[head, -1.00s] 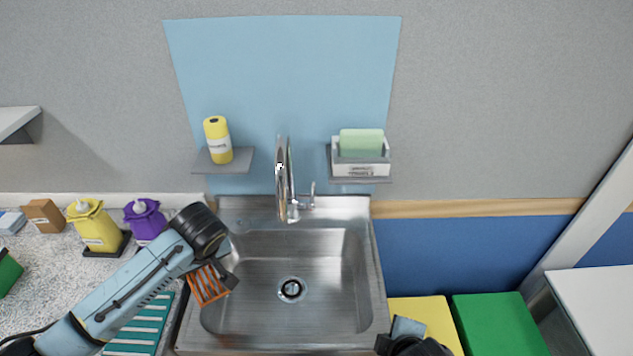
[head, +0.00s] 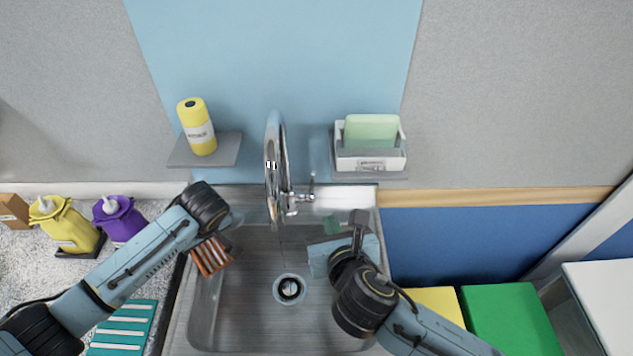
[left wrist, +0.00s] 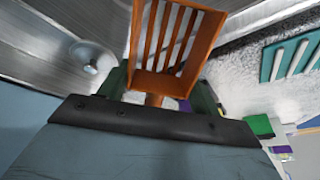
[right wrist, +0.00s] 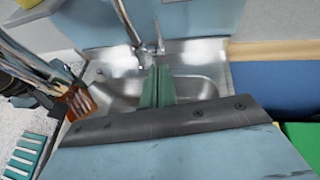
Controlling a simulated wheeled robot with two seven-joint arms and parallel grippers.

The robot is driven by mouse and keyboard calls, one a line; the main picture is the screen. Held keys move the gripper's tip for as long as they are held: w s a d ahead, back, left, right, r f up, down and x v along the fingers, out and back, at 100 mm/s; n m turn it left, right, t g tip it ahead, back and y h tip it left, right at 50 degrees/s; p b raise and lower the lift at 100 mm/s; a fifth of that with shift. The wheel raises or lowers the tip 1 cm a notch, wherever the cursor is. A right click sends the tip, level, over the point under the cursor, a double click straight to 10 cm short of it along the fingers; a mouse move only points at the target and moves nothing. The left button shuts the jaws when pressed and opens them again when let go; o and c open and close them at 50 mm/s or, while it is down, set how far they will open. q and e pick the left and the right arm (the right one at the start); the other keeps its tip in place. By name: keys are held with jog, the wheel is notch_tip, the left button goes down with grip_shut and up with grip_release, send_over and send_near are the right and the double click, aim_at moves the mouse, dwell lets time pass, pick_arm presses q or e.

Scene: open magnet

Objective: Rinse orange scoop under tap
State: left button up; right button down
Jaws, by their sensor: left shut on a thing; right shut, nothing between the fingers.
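The orange scoop (head: 212,257) has a slotted head and is over the left side of the steel sink (head: 252,325). My left gripper (head: 230,245) is shut on its handle; the scoop fills the upper middle of the left wrist view (left wrist: 172,50). The chrome tap (head: 275,160) arches over the sink's back, with a small lever (head: 311,190) at its right. My right gripper (head: 334,224) is shut and empty, over the sink's back right. Its closed green fingers point toward the lever in the right wrist view (right wrist: 157,88). I cannot tell whether water runs.
A yellow bottle (head: 197,130) stands on a left wall shelf; a white holder (head: 370,160) with a green sponge (head: 370,131) is on the right one. Purple (head: 118,218) and yellow (head: 65,225) dispensers and a teal rack (head: 122,328) are left of the sink.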

pick_arm(q)
jog(key=shift+f+b, duration=0.3)
jog(key=shift+b, duration=0.05)
pick_arm(e)
send_near(313, 181)
notch_tip(313, 181, down, 3)
jog(key=w, duration=0.1)
pick_arm(q)
jog(key=shift+r, duration=0.1)
pick_arm(e)
jog(key=w, duration=0.3)
jog(key=shift+w+a+r, duration=0.1)
jog(key=shift+w+a, duration=0.25)
jog(key=shift+a, duration=0.05)
jog(key=shift+w+a+r, duration=0.1)
jog(key=shift+w, duration=0.4)
